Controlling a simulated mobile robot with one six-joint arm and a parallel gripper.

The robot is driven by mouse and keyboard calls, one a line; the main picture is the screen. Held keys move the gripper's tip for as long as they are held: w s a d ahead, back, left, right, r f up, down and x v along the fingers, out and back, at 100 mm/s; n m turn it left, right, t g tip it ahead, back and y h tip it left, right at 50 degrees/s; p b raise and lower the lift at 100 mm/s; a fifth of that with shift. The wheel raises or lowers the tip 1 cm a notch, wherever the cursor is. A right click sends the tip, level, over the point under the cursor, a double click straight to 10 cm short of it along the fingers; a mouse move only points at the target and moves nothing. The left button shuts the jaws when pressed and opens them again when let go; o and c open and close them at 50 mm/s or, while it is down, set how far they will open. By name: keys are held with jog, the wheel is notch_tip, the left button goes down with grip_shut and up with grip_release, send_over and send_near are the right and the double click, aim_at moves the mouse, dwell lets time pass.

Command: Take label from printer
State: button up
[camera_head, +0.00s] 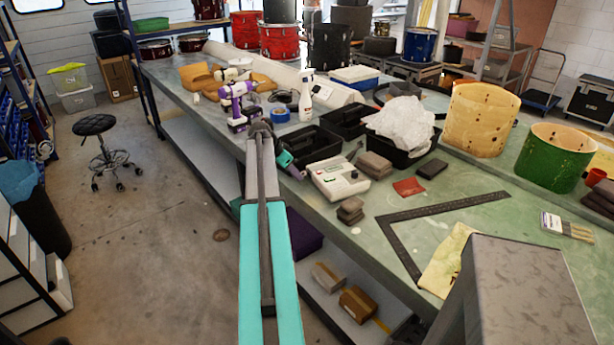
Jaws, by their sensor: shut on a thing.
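The label printer (338,177) is a whitish, boxy device with a green panel and a small red spot on top. It stands on the green bench near its front edge. My gripper (297,172) is at the end of my teal arm, just left of the printer, above the bench edge. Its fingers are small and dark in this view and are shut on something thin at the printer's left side. The label itself is too small or hidden to make out clearly.
Black trays (314,143) stand behind the printer, one holding crumpled white plastic (402,122). A dark metal square (401,248) lies farther right. A purple drill (238,104) stands behind my wrist.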

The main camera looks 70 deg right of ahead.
jog(key=shift+r, duration=0.7)
dwell(0.5)
jog(key=shift+r+p, duration=1)
jog(key=shift+r, duration=1.3)
